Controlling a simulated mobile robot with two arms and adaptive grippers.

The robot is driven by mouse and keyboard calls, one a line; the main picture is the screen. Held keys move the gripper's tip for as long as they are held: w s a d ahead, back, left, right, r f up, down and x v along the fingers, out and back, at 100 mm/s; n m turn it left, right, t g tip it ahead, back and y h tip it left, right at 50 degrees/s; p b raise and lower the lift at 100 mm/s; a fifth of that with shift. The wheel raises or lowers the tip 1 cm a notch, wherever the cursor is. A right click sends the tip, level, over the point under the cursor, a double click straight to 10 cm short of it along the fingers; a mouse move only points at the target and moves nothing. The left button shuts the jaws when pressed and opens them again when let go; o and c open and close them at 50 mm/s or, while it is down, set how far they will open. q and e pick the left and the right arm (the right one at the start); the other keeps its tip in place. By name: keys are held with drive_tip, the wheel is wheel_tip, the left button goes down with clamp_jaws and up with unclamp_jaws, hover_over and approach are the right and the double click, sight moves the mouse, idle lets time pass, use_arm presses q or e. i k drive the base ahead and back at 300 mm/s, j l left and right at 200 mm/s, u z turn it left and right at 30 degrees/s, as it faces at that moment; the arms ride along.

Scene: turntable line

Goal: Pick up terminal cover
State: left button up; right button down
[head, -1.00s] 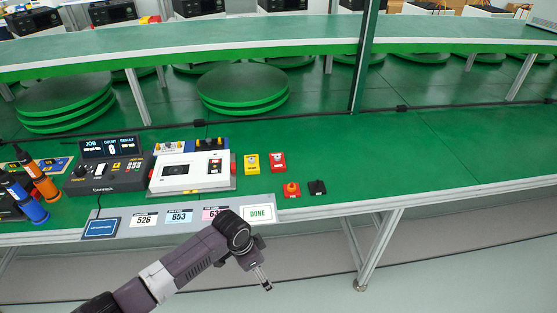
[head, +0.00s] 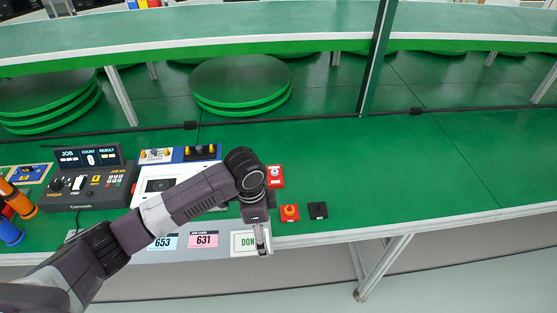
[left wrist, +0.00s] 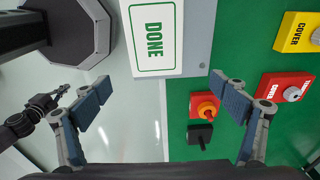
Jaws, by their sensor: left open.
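Two boxes lettered "COVER" stand on the green table: a yellow one (left wrist: 298,33) and a red one (left wrist: 284,88), which also shows in the head view (head: 276,178). Nearer the front edge sit a small red block with an orange knob (head: 289,213) and a small black block with a knob (head: 317,210); both show between my fingers in the left wrist view. My left gripper (head: 262,238) is open and empty above the DONE card. My arm hides the yellow box in the head view. A dark gripper, seemingly my right (left wrist: 58,92), shows at left.
The DONE card (left wrist: 153,34) lies on a grey strip along the front edge, beside cards 653 and 631 (head: 203,240). A control box with a display (head: 90,180) and a white device (head: 158,186) stand left. The table to the right is clear.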

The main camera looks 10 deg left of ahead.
sight(277, 182)
drive_tip(key=i, duration=0.85)
